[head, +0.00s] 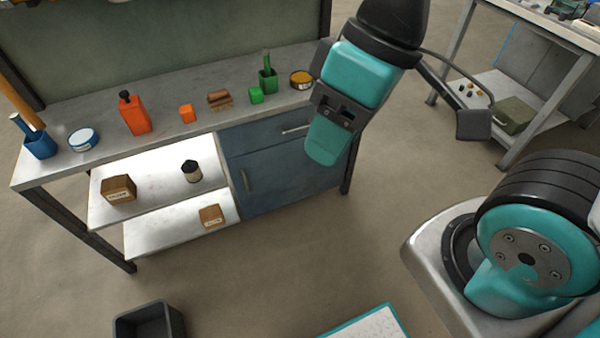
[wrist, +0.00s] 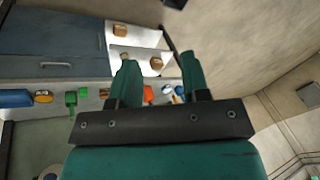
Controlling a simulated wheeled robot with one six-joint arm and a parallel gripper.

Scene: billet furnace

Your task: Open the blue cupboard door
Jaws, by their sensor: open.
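The blue cupboard door (head: 285,185) is the lower front at the right end of the workbench, in the head view. It looks shut, with an upright handle (head: 244,180) near its left edge. A blue drawer (head: 262,134) with a bar handle (head: 297,129) sits above it. My gripper (head: 325,150) hangs above and in front of the cupboard's right part, apart from the door handle, and hides some of the front. In the upside-down wrist view, my gripper (wrist: 160,75) shows two spread teal fingers with nothing held. The blue cupboard front (wrist: 55,35) lies to their left.
The bench top (head: 165,150) carries an orange bottle (head: 134,115), a green cube (head: 256,95), a blue pot (head: 40,145) and other items. Open shelves (head: 165,185) hold small boxes left of the door. A dark bin (head: 148,320) stands on the floor. Floor before the cupboard looks clear.

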